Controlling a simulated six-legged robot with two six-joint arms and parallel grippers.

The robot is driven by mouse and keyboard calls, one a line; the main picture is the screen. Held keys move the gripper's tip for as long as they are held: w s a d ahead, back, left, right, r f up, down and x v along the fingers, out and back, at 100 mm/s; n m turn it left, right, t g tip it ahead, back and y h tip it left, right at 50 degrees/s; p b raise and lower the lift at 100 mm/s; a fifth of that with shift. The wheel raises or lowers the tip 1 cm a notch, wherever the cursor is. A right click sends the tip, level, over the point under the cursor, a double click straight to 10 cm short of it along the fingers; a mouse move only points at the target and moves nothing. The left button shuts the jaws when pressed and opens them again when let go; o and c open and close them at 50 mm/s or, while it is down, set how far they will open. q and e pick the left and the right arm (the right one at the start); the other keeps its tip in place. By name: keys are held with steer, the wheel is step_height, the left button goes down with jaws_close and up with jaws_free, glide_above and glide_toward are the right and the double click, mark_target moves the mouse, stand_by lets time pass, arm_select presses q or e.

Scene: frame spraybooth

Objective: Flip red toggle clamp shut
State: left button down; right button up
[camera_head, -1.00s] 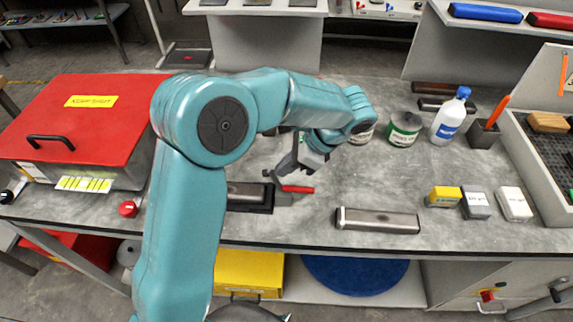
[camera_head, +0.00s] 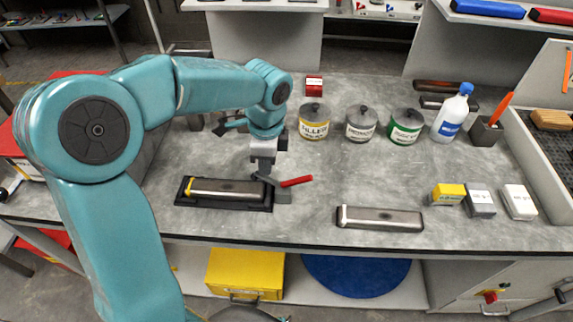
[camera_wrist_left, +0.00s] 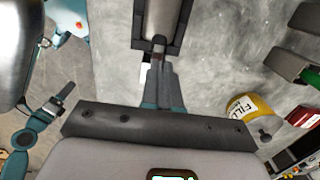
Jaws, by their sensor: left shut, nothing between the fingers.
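The red toggle clamp handle (camera_head: 297,181) points right from a grey clamp body (camera_head: 282,194), its right end slightly higher in the picture. The clamp is at the right end of a dark fixture (camera_head: 225,206) that carries a metal bar (camera_head: 228,188) with a yellow band at its left end. My left gripper (camera_head: 265,172) is shut and empty, pointing down just left of the red handle; I cannot tell whether it touches the clamp. The left wrist view shows the fixture (camera_wrist_left: 138,40) ahead of my fingers; the red handle is hidden there. My right gripper (camera_wrist_left: 66,93) is small at the left there.
Three labelled tins (camera_head: 360,124) and a white bottle (camera_head: 452,115) stand behind. A second metal bar (camera_head: 380,217) lies to the right, near the front edge. Small boxes (camera_head: 480,200) stand farther right. The tabletop between the clamp and the tins is clear.

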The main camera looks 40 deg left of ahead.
mark_target(256, 171)
arm_select(q)
steer(key=shift+s+a+f+h+b, duration=0.2)
steer(key=shift+a+f+h+b, duration=0.1)
steer(key=shift+a+f+h, duration=0.15)
steer(key=f+t+h+b, duration=0.1)
steer(key=b, duration=0.1)
steer(key=s+a+t+h+b, duration=0.1)
steer(key=h+b, duration=0.1)
steer(key=a+f+t+h+b, duration=0.1)
steer(key=b, duration=0.2)
steer(key=shift+s+a+f+h, duration=0.1)
steer(key=shift+s+f+h, duration=0.1)
steer(key=shift+f+h, duration=0.15)
steer(key=shift+s+a+f+b, duration=0.1)
steer(key=shift+s+b, duration=0.05)
steer(key=shift+b, duration=0.7)
arm_select(e)
step_height(256, 171, down, 10)
steer(key=shift+r, duration=0.1)
